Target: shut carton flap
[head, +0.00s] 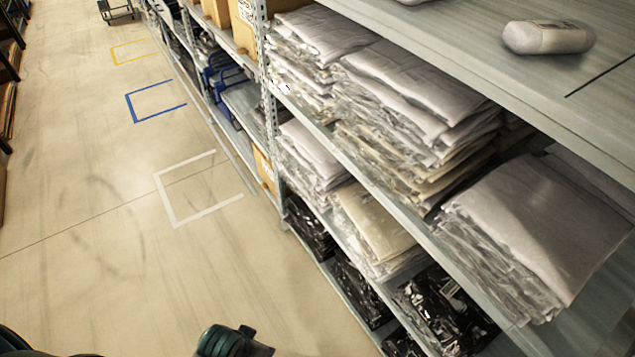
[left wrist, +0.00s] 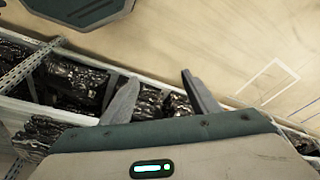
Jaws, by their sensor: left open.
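Several brown cartons stand on the shelving at the top of the head view, one of them a tall carton (head: 247,25) behind the metal upright. Another carton (head: 265,168) shows as a sliver on a lower shelf. I cannot make out an open flap on any of them. My left gripper (left wrist: 158,93) shows in the left wrist view with its two grey fingers spread apart and nothing between them. Black bagged items (left wrist: 75,78) on a shelf lie beyond the fingers. My right gripper is not in view.
Shelving with stacked clear-bagged garments (head: 415,85) fills the right side. A white rounded device (head: 548,37) lies on the top shelf (head: 470,45). Open floor (head: 90,220) lies to the left, with white, blue and yellow marked outlines. A cart (head: 115,12) stands far off.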

